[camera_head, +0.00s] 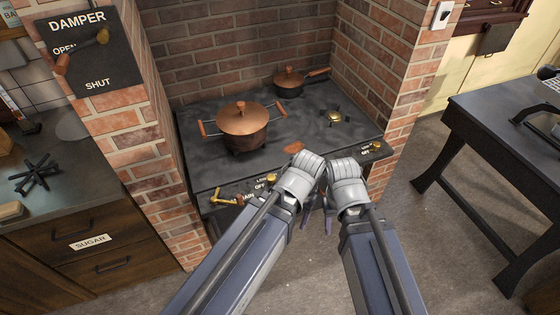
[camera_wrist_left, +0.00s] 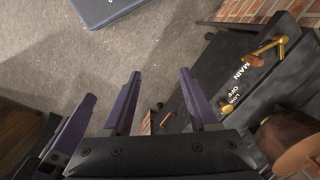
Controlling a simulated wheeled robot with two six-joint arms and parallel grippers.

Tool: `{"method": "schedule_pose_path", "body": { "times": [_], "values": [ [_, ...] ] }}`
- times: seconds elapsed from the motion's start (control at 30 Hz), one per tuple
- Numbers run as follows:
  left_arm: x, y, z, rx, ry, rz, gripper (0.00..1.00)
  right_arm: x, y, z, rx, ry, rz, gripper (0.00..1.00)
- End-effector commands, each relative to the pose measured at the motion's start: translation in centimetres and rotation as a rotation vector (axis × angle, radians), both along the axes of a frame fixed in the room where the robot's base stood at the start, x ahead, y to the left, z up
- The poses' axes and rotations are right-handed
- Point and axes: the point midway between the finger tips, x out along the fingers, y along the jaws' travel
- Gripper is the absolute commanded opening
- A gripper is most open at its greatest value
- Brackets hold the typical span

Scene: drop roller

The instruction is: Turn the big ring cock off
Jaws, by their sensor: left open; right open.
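A dark stove top (camera_head: 215,165) has brass cocks along its front edge. One brass cock (camera_head: 270,178) sits beside a LOW/OFF label, left of my arms; another brass cock (camera_head: 376,147) is at the right. Which one is the big ring's cock I cannot read. My left gripper (camera_wrist_left: 160,98) is open and empty in the left wrist view, with the stove front beyond its right finger. My right gripper (camera_head: 329,208) is open in the head view, close beside the left one, in front of the stove edge. Its fingertips are partly hidden.
A lidded copper pot (camera_head: 243,120) and a small copper pan (camera_head: 288,82) stand on the stove. A brass lever cock (camera_head: 226,198) is at the front left; the wrist view shows a MAIN label by it. Brick walls flank the stove. A dark table (camera_head: 505,135) stands right.

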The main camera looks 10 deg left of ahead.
Motion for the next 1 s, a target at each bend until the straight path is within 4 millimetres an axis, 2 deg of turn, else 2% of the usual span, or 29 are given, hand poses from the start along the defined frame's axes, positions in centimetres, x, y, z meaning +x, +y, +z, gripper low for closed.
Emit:
{"method": "schedule_pose_path", "body": {
  "times": [0.07,0.1,0.17,0.3,0.4,0.5,0.6,0.7,1.0],
  "values": [
    [1.9,0.6,-1.3,-0.032,-0.011,-0.009,0.70,-0.1,0.0,-1.2,0.000,0.000,0.000,0.50],
    [3.3,1.1,-2.0,-0.057,-0.024,-0.022,0.75,-0.1,0.0,-1.9,0.000,0.000,0.000,0.50],
    [5.9,2.1,-3.2,-0.102,-0.051,-0.048,0.77,-0.1,0.0,-3.1,0.000,0.000,0.000,0.50],
    [12.1,6.0,-5.5,-0.199,-0.149,-0.112,0.77,-0.1,0.0,-5.6,0.000,0.000,0.000,0.50],
    [15.7,9.2,-6.5,-0.241,-0.228,-0.152,0.77,-0.1,0.0,-7.0,0.000,0.000,0.000,0.50],
    [18.3,12.0,-7.0,-0.261,-0.295,-0.182,0.77,-0.1,0.0,-8.0,0.000,0.000,0.000,0.50],
    [19.8,14.0,-7.2,-0.268,-0.342,-0.202,0.77,0.0,0.0,-8.5,0.000,0.000,0.000,0.50],
    [20.4,14.9,-7.1,-0.269,-0.365,-0.214,0.77,0.0,0.0,-8.6,0.000,0.000,0.000,0.50],
    [20.6,14.9,-7.6,-0.269,-0.369,-0.217,0.77,0.0,0.0,-9.1,0.000,0.000,0.000,0.50]
  ]
}}
